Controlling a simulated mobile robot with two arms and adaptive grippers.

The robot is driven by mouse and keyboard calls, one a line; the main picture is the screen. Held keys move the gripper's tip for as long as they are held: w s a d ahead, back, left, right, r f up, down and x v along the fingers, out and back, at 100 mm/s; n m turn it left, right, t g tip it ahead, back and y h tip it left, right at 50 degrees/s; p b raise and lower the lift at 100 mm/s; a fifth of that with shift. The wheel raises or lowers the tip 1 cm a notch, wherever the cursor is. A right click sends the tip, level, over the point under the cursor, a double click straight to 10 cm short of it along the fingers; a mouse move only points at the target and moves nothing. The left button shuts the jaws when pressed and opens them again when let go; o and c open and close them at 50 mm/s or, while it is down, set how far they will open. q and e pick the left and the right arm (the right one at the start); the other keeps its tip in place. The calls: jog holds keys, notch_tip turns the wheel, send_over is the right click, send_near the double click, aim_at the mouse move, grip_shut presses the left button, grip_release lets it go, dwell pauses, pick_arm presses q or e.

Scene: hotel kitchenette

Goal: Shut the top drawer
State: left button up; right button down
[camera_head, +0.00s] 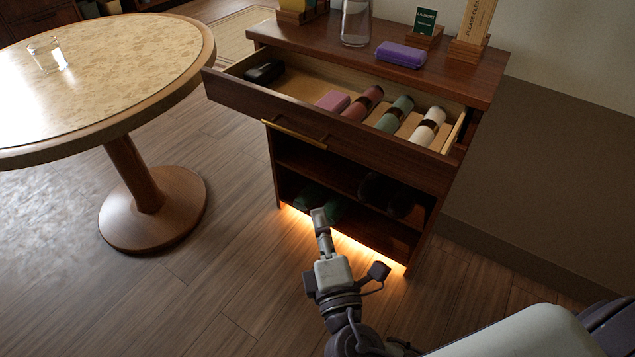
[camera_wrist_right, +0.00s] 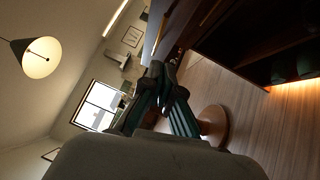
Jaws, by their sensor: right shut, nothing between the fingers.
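The top drawer (camera_head: 330,122) of the dark wooden cabinet (camera_head: 487,78) is pulled out in the head view. It holds a dark case, a pink box and several rolled cloths. A brass bar handle (camera_head: 294,134) runs along the drawer's front. My right gripper (camera_head: 319,213) is shut and empty. In the head view it appears below the drawer front, over the lower shelves, apart from the handle. Its fingers also show in the right wrist view (camera_wrist_right: 160,75). My left gripper is not in view.
A round table (camera_head: 100,75) with a glass (camera_head: 47,55) stands at the left, close to the drawer's left corner. Open wooden floor (camera_head: 220,270) lies in front.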

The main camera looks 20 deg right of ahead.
jog(key=w+d+r, duration=0.2)
jog(key=w+d, duration=0.2)
jog(key=w, duration=0.8)
jog(key=shift+d, duration=0.15)
jog(key=shift+w+r, duration=0.1)
jog(key=shift+w, duration=0.05)
